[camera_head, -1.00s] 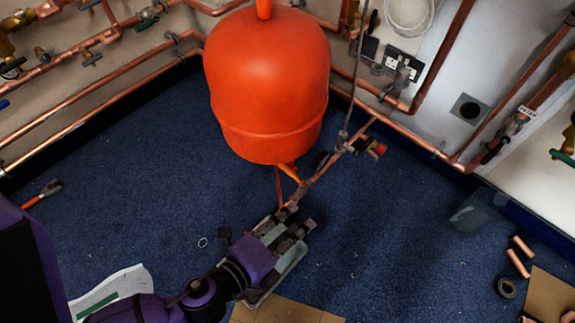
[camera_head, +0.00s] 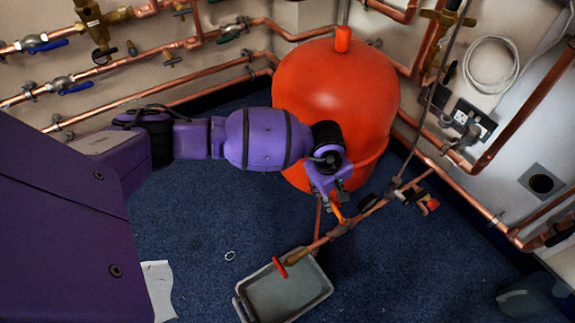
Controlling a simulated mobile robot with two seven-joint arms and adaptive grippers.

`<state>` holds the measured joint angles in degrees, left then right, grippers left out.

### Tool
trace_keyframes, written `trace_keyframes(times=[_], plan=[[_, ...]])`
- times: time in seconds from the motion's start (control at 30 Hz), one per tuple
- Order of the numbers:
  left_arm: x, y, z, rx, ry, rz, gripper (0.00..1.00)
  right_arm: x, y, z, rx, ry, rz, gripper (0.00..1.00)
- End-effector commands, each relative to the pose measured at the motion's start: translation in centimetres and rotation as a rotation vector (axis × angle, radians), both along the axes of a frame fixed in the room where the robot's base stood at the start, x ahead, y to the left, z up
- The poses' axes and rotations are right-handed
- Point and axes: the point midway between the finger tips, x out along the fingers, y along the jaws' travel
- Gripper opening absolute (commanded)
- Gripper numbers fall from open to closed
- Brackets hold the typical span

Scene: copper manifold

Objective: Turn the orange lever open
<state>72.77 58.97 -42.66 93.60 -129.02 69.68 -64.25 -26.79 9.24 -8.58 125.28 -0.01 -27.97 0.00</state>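The orange lever (camera_head: 337,214) is on the copper pipe at the foot of the large red-orange tank (camera_head: 335,90). It sticks up from the pipe towards the tank. My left gripper (camera_head: 335,193) points down just above the lever, in front of the tank's lower edge. Its fingertips are at or very near the lever's upper end; I cannot tell whether they touch it, and their spread is too small to judge. My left arm and gripper hide part of the tank's lower left. My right gripper is not in view.
A thin grey rod (camera_head: 430,100) stands right of the tank. Copper pipes line both walls. Carpet right of the tray is clear.

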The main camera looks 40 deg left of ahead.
Motion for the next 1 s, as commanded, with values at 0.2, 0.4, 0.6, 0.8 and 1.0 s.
trace_keyframes(times=[0.2,0.4,0.6,0.8,1.0], plan=[[0.6,-0.4,-3.8,-0.005,0.003,0.001,0.33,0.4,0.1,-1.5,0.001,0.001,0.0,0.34],[0.9,-0.5,-5.4,-0.005,0.002,0.001,0.33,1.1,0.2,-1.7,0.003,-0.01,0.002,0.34],[0.9,-0.5,-5.6,-0.005,0.001,0.001,0.33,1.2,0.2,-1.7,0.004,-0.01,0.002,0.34],[0.9,-0.5,-5.5,-0.006,0.001,0.001,0.19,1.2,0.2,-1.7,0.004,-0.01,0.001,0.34],[0.9,-0.6,-5.5,-0.006,0.001,0.001,0.0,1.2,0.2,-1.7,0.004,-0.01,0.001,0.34]])
